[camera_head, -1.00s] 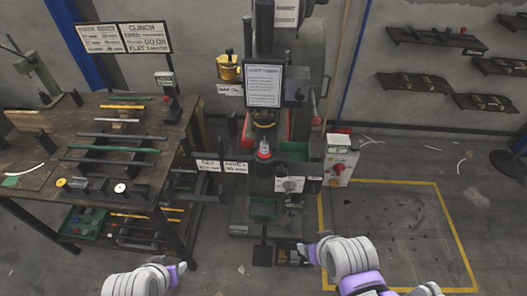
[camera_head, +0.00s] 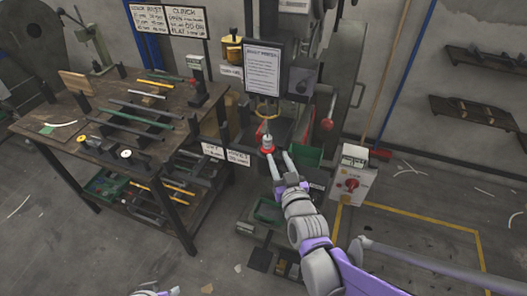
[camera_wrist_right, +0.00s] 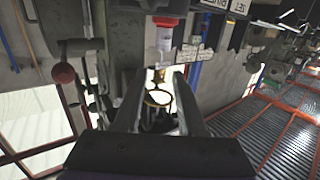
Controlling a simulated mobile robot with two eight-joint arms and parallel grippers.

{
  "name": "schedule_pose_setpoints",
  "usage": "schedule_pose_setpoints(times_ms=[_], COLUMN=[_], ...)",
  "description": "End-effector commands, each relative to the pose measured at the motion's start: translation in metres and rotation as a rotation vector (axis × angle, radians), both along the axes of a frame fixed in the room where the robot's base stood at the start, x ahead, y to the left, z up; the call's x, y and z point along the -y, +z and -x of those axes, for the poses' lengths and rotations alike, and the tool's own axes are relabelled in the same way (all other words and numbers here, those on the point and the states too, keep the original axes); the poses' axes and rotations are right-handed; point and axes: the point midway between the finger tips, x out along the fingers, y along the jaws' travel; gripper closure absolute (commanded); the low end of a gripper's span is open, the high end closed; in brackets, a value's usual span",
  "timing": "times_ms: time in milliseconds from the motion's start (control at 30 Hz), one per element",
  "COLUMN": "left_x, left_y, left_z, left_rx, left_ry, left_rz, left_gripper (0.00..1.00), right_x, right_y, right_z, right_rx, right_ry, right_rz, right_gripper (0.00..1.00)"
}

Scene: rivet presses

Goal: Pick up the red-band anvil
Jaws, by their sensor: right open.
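The red-band anvil (camera_head: 267,143) is a small grey cylinder with a red ring at its base, upright on the press in the middle of the head view. It shows upside down near the top of the right wrist view (camera_wrist_right: 165,36). My right gripper (camera_head: 277,156) is open and empty, its fingers pointing at the anvil with the tips close to it. In the right wrist view the anvil lies just beyond the open fingertips (camera_wrist_right: 160,72); contact cannot be made out. My left gripper (camera_head: 156,292) is cut off at the bottom edge, its jaws unclear.
The press has a paper notice (camera_head: 262,69) above the anvil and a green tray (camera_head: 304,155) on the right. White labels (camera_head: 238,158) stand front-left. A workbench (camera_head: 80,135) with bars is at left, a control box (camera_head: 352,184) at right. Yellow-marked floor (camera_head: 410,235) is clear.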

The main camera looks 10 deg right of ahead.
Motion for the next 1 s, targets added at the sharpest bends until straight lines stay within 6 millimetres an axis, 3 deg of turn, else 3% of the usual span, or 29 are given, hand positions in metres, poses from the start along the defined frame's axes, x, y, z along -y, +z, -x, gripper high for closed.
schedule_pose_setpoints(times_ms=[167,400,667,1000], left_x=[0.000,0.000,0.000,0.000], left_y=[-0.003,-0.002,-0.001,0.002], left_z=[0.000,0.000,0.000,0.000], left_rx=[-0.001,-0.001,0.000,0.001], left_ry=[0.000,0.000,0.000,0.000], left_rz=[0.000,0.000,0.000,0.000], left_gripper=[0.50,0.50,0.50,0.50], right_x=[0.002,0.003,0.002,0.002], right_y=[0.002,0.003,0.003,0.003], right_z=[-0.010,-0.047,-0.068,-0.112], right_rx=[0.057,0.060,0.058,0.058], right_ry=[-0.013,-0.014,-0.014,-0.014], right_rz=[0.000,-0.001,0.000,0.000], right_gripper=[0.60,0.60,0.60,0.60])
